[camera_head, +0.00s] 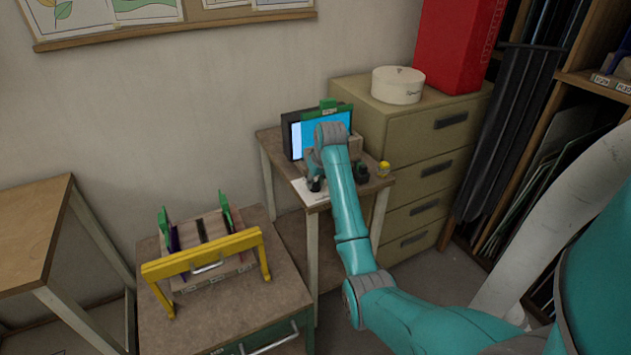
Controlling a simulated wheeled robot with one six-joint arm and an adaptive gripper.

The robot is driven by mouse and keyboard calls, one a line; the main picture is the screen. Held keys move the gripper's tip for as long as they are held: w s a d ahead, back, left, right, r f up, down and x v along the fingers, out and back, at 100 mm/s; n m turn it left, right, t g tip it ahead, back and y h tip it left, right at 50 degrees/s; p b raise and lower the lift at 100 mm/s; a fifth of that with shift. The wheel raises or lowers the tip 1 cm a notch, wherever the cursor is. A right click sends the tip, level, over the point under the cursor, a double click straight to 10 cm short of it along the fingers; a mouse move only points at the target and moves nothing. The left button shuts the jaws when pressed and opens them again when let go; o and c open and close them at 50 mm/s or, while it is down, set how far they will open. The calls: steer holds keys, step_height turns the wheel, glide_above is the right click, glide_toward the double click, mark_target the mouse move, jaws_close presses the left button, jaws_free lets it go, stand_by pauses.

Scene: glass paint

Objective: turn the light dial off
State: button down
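My teal arm reaches over a small wooden side table (318,200) in the middle of the view. Its grey wrist covers part of the tabletop. My gripper (314,184) shows only as a small dark part below the wrist, low over the table near a white sheet (301,190). Its fingers are too small and hidden to tell open from shut. No light dial can be made out clearly. A dark box with a lit blue screen (307,135) stands at the back of the table, partly behind the wrist.
Small dark objects (361,174) and a yellow-topped item (384,168) stand at the table's right edge. A drawer cabinet (425,140) with a white round box (398,86) is behind. A yellow-framed rack (205,252) stands on the lower left cabinet.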

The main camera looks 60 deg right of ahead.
steer(key=shift+n, duration=0.4)
steer(key=n+y, duration=0.1)
steer(key=n, duration=0.2)
steer(key=shift+d+n+t+y, duration=0.1)
steer(key=shift+n+t+y, duration=0.2)
steer(key=shift+t, duration=0.1)
steer(key=shift+n+y, duration=0.9)
steer(key=shift+n, duration=1.4)
steer(key=c, duration=0.8)
jaws_free()
steer(key=shift+d, duration=0.1)
